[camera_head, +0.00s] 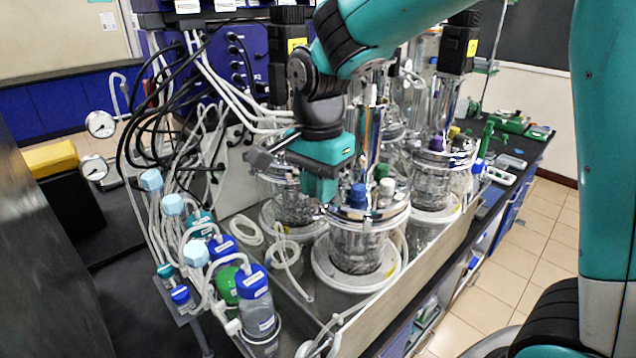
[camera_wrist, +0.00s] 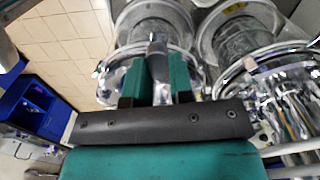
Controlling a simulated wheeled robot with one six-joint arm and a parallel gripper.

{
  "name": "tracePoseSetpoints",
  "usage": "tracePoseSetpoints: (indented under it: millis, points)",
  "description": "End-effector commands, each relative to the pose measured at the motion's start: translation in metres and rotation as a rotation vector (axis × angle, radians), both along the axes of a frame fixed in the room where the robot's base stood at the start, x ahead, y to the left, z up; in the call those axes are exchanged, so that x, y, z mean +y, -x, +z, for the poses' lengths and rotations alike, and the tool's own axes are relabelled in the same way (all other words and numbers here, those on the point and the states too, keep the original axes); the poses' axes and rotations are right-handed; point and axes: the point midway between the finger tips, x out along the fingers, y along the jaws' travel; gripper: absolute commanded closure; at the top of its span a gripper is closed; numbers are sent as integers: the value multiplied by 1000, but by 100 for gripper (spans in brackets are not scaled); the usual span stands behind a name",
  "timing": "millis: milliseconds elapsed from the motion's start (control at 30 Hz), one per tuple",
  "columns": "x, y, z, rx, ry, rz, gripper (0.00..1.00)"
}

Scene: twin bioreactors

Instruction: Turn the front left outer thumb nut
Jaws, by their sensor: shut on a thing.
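My gripper (camera_head: 321,192) is at the left side of the metal lid (camera_head: 388,214) of the front glass vessel (camera_head: 352,250), pointing down at the rim. In the wrist view my teal fingers (camera_wrist: 156,84) stand on either side of a narrow grey piece (camera_wrist: 157,44) at the edge of a shiny lid (camera_wrist: 118,70). I take this piece to be the thumb nut, and the fingers are shut on it. In the head view the nut is hidden behind the fingers. How far it has turned cannot be told.
A blue cap (camera_head: 358,195) and a pale cap (camera_head: 386,187) stand on the lid close to my gripper. Another vessel (camera_head: 432,185) stands at the right. Tubes and capped bottles (camera_head: 257,300) crowd the left front. The tiled floor (camera_head: 520,250) at right is clear.

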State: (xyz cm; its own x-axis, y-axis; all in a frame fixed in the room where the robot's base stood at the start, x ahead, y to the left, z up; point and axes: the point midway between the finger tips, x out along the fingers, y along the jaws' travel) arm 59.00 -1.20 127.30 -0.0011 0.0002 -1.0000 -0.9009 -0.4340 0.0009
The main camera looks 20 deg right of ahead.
Motion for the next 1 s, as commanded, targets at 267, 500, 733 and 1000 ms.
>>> tracePoseSetpoints:
  millis: [267,500,733,1000]
  points:
    - [0,0,2,-6,-1,-194,100]
    - [0,0,2,-6,-1,-289,100]
    - [0,0,2,-6,-1,-323,100]
    - [0,0,2,-6,-1,-327,100]
